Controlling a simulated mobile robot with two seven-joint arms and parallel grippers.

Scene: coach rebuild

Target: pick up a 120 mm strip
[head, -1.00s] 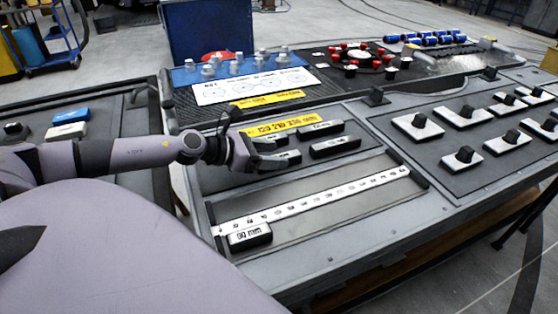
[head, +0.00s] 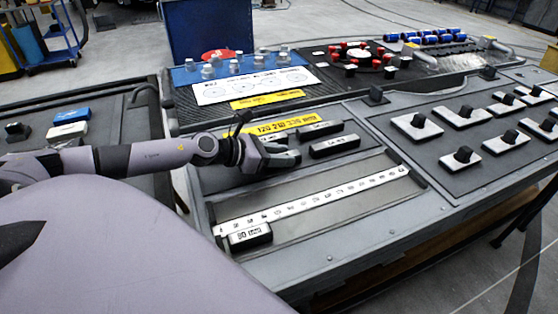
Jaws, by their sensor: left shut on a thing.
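My left gripper (head: 290,157) reaches in from the left over the strip area of the workbench, in front of a yellow label (head: 285,124) reading 120 and other sizes in mm. It is shut on a short dark strip, mostly hidden by the fingers; I cannot read its marking. Two other dark strips with light markings lie behind and to the right of the gripper: one at the back (head: 320,130) and one nearer (head: 334,147). My right gripper is not in view.
A white ruler scale (head: 320,199) runs along a grey recessed tray in front of the gripper. A dark block marked in mm (head: 249,236) sits at its left end. Black-knobbed plates (head: 417,126) stand to the right, pegs and a white diagram card (head: 255,85) behind.

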